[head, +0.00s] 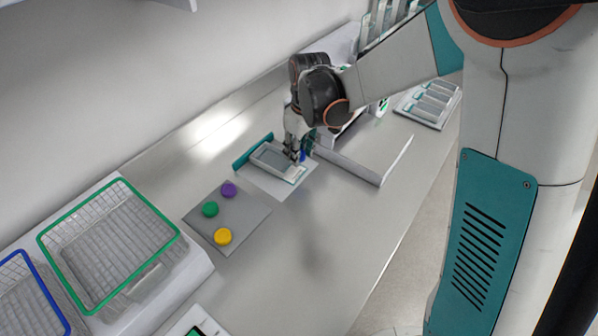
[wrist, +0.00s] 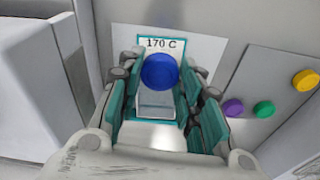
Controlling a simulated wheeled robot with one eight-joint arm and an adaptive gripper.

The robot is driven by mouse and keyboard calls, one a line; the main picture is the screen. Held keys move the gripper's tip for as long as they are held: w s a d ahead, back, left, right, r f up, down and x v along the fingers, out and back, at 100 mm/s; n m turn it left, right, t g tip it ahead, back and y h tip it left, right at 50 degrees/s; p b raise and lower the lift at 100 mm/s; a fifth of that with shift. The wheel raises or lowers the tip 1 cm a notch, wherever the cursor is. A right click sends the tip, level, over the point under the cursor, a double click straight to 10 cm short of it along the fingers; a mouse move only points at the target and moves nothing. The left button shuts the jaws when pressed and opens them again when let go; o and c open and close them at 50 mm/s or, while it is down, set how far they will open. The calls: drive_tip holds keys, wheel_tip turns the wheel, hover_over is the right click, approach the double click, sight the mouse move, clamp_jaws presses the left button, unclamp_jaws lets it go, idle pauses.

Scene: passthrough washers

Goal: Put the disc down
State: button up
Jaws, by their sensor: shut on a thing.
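A blue disc (wrist: 160,71) is between the fingers of my gripper (wrist: 158,78), which is shut on it. In the head view the blue disc (head: 302,156) shows only in part beside my gripper (head: 297,148). My gripper points down at the right end of a flat grey-and-white device with a teal edge (head: 272,160), on a white sheet (head: 284,190). In the wrist view a "170 C" label (wrist: 163,43) shows beyond the disc. Whether the disc touches anything below is hard to tell.
A grey mat (head: 242,236) holds purple (head: 229,190), green (head: 210,209) and yellow (head: 223,236) discs. A green-rimmed wire basket (head: 108,245) and a blue-rimmed one (head: 30,295) stand at left. A low grey rail (head: 347,168) lies to the right. The front counter is clear.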

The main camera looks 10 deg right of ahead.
sight(298, 175)
drive_tip(key=shift+f+b, duration=0.95)
drive_tip(key=shift+f, duration=2.65)
drive_tip(key=shift+f, duration=0.2)
drive_tip(key=o, duration=0.6)
drive_tip(key=shift+c, duration=0.2)
drive_tip(key=shift+r, duration=0.1)
